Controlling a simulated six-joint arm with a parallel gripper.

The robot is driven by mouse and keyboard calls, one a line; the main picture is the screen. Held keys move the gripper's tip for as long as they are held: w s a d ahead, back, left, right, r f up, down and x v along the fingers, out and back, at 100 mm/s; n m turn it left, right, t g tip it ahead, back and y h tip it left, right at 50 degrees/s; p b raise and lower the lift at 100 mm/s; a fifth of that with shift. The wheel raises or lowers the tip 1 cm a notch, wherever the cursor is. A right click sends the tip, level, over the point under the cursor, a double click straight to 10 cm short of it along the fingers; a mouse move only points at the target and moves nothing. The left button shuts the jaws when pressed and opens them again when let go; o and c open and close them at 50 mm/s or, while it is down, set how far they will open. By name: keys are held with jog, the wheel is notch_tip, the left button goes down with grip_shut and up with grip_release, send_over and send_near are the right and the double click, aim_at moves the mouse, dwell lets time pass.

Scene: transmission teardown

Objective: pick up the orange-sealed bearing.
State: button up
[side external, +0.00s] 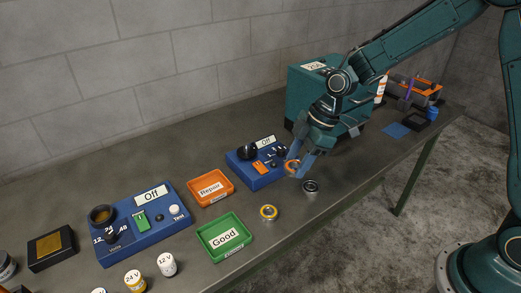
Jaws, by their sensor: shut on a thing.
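The orange-sealed bearing (291,166) is a small ring with an orange face. It is between the fingers of my gripper (296,168), which is shut on it. The gripper points down above the table, just right of the blue box with the orange switch. The fingers hide part of the bearing. I cannot tell exactly how high it is above the table.
A dark bearing (310,186) and a yellow-sealed bearing (268,212) lie on the table (330,215) nearby. The orange Repair tray (194,197) and the green Good tray (206,245) are to the left. A teal box (299,88) stands behind my gripper.

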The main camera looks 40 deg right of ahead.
notch_tip(320, 180, up, 8)
jog(key=shift+r, duration=0.15)
jog(key=shift+w, duration=0.15)
dwell(1.2)
send_over(262, 161)
jog(key=w+a, duration=0.1)
jog(key=w, duration=0.2)
notch_tip(262, 161, down, 5)
jog(key=shift+w+a+f, duration=0.15)
jog(key=shift+w, duration=0.2)
jog(key=shift+w+a+f, duration=0.1)
jog(key=shift+w, duration=0.25)
jog(key=shift+f, duration=0.15)
jog(key=shift+f, duration=2.35)
jog(key=shift+f, duration=1.1)
dwell(0.7)
